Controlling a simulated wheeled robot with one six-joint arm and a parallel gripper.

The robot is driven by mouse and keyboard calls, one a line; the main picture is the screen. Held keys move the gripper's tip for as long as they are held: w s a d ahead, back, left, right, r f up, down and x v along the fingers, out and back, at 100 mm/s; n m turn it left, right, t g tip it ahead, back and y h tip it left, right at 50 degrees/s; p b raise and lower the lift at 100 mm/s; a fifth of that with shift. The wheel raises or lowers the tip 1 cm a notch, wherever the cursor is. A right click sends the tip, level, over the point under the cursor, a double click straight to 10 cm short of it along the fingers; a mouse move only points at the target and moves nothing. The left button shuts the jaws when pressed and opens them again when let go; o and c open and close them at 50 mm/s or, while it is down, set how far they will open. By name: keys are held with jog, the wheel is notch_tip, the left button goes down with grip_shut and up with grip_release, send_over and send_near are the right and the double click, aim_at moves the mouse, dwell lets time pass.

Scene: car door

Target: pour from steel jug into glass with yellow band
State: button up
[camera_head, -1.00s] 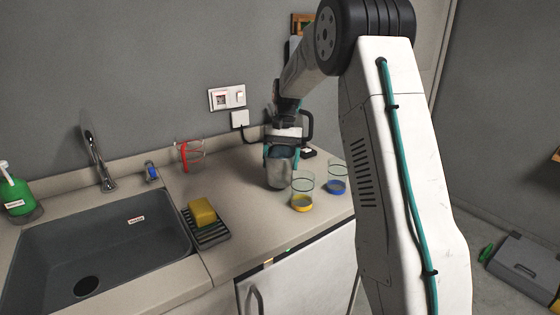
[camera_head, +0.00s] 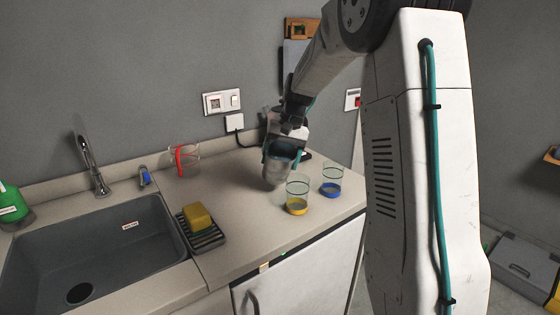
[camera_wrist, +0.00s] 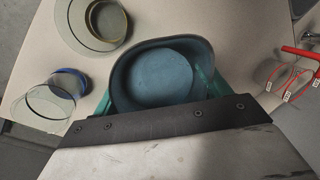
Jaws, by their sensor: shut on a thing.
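The steel jug (camera_head: 274,173) is at the back right of the counter, its mouth tipped slightly toward the head camera. My gripper (camera_head: 282,144) is shut on it; in the wrist view the teal fingers (camera_wrist: 158,103) lie on both sides of the jug (camera_wrist: 160,73). A lighter round patch shows inside, but I cannot tell liquid from bottom. The glass with yellow band (camera_head: 297,205) stands upright just right and in front of the jug, apart from the fingers; it also shows in the wrist view (camera_wrist: 97,22). I cannot tell how far the jug is above the counter.
A glass with a blue band (camera_head: 331,189) stands right of the yellow-banded one, near the counter's edge. A glass vessel with red marking (camera_head: 184,159) is at the back left. A yellow sponge (camera_head: 198,217) on a rack (camera_head: 205,236) borders the sink (camera_head: 100,250).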

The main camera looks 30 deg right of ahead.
jog(key=shift+s+r+t, duration=0.3)
jog(key=shift+r+t, duration=0.05)
jog(key=shift+r, duration=0.35)
jog(key=shift+s+r+t, duration=0.3)
jog(key=shift+r+t, duration=0.05)
jog(key=shift+r, duration=0.4)
jog(key=shift+s+a+r+n+t, duration=0.1)
jog(key=shift+s+r+n+t, duration=0.2)
jog(key=shift+t, duration=0.45)
jog(key=shift+s+r+t, duration=0.1)
jog(key=shift+r+t, duration=0.25)
jog(key=shift+t, duration=0.4)
jog(key=shift+f+t, duration=0.25)
jog(key=shift+t, duration=0.25)
dwell(0.8)
